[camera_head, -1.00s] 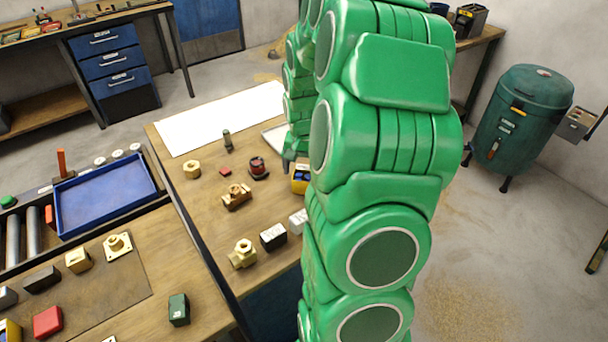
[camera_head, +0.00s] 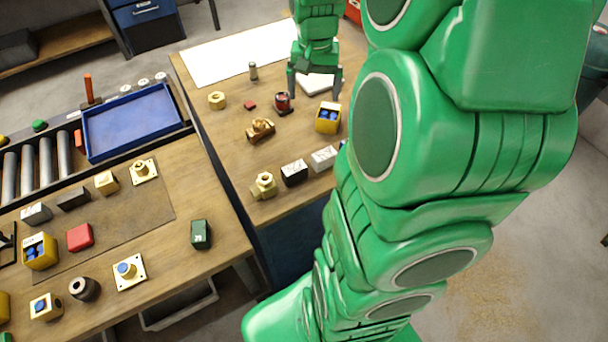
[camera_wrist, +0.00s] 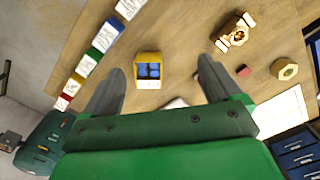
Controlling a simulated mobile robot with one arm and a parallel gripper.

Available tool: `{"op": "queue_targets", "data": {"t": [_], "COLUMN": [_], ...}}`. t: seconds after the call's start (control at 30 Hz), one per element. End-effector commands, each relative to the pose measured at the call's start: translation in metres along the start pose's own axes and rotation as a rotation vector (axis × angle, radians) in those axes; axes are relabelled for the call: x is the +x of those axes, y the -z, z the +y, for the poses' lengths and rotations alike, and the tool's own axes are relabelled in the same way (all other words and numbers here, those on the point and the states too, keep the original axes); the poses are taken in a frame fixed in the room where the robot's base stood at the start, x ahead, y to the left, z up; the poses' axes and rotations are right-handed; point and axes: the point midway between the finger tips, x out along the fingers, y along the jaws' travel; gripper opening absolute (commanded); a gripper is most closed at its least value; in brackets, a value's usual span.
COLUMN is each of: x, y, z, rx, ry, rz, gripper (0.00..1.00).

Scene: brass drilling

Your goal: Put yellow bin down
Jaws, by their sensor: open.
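The yellow bin (camera_head: 328,117) with blue contents stands upright on the wooden table (camera_head: 215,85), near its right edge. In the wrist view the yellow bin (camera_wrist: 149,70) lies between and beyond the fingertips, apart from both. My gripper (camera_head: 315,92) is open and empty, above the table and behind the bin in the head view. Its two dark fingers are spread wide in the wrist view (camera_wrist: 160,72).
Near the bin are a red and black part (camera_head: 283,102), a brass fitting (camera_head: 260,129), a black box (camera_head: 294,173) and a white box (camera_head: 323,158). A white sheet (camera_head: 236,54) covers the back. A blue tray (camera_head: 130,122) is at left.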

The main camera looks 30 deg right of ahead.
Motion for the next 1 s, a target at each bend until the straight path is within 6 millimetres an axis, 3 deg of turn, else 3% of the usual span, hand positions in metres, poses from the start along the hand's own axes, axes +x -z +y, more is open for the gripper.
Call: {"op": "queue_targets", "data": {"t": [0.2, 0.4, 0.8, 1.0], "x": [-0.017, -0.026, -0.028, -0.025], "y": [-0.069, -0.129, -0.243, -0.279], "z": [-0.021, -0.029, -0.018, -0.007], "rx": [-0.149, -0.274, -0.501, -0.573], "ry": [-0.013, -0.025, -0.046, -0.053], "rz": [-0.025, -0.045, -0.094, -0.107], "gripper": [0.91, 0.91, 0.91, 0.91]}}
